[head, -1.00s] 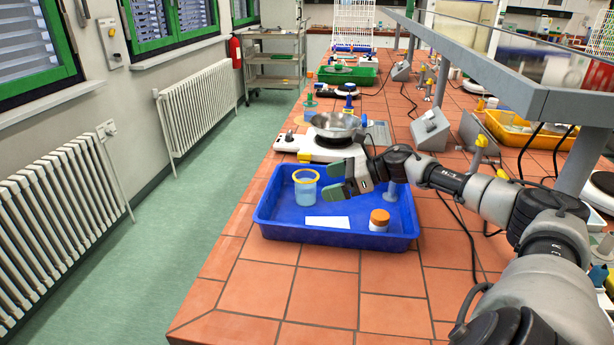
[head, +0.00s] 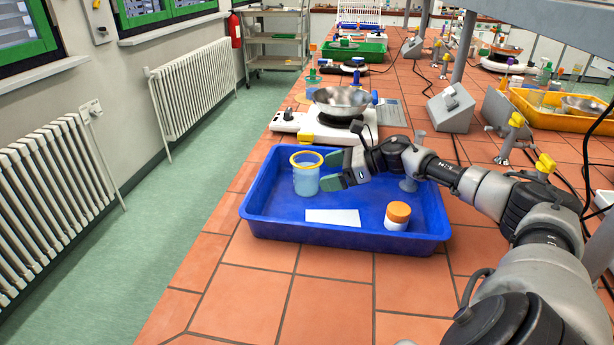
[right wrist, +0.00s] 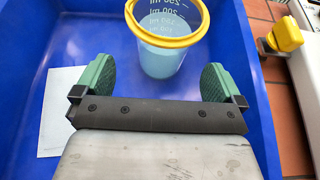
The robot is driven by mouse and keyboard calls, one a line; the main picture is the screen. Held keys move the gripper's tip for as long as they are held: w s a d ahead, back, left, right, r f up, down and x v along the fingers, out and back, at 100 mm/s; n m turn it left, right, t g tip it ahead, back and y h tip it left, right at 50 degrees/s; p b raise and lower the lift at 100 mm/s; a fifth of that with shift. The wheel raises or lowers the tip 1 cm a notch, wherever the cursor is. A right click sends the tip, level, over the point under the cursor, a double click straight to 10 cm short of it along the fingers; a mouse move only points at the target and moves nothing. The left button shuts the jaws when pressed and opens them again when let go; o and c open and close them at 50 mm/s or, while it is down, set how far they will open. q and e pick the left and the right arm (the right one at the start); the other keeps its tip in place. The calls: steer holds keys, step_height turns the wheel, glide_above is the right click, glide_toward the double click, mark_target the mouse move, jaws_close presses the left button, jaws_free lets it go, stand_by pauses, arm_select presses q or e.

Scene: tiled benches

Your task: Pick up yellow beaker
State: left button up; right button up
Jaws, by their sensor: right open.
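The yellow beaker (head: 306,178), clear with a yellow rim and pale blue contents, stands upright in the left part of the blue tray (head: 290,227). My right gripper (head: 331,172) is in the tray area, just right of the beaker, with its green fingers pointing at it. In the right wrist view the beaker (right wrist: 168,45) stands ahead of the open green fingers (right wrist: 157,85), roughly centred in front of the gap. Nothing is held between the fingers. My left gripper does not show.
The tray also holds a white card (head: 333,217) and a white jar with an orange lid (head: 397,216). A hotplate with a metal bowl (head: 342,100) stands behind the tray. Bare tiles (head: 250,300) lie in front; the bench's left edge is close.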

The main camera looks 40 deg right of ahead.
mark_target(310, 176)
steer(key=shift+w+a, duration=0.35)
steer(key=p+x, duration=0.1)
steer(key=x, duration=0.1)
steer(key=p+x, duration=0.1)
steer(key=x, duration=0.1)
steer(key=shift+w+d+f, duration=0.15)
steer(key=shift+w+f, duration=0.1)
steer(key=shift+w, duration=0.05)
steer(key=shift+w+f, duration=0.2)
steer(key=shift+s, duration=0.1)
steer(key=shift+c, duration=0.4)
steer(key=c, duration=1)
steer(key=shift+r, duration=0.15)
step_height(310, 176, up, 18)
steer(key=b, duration=0.1)
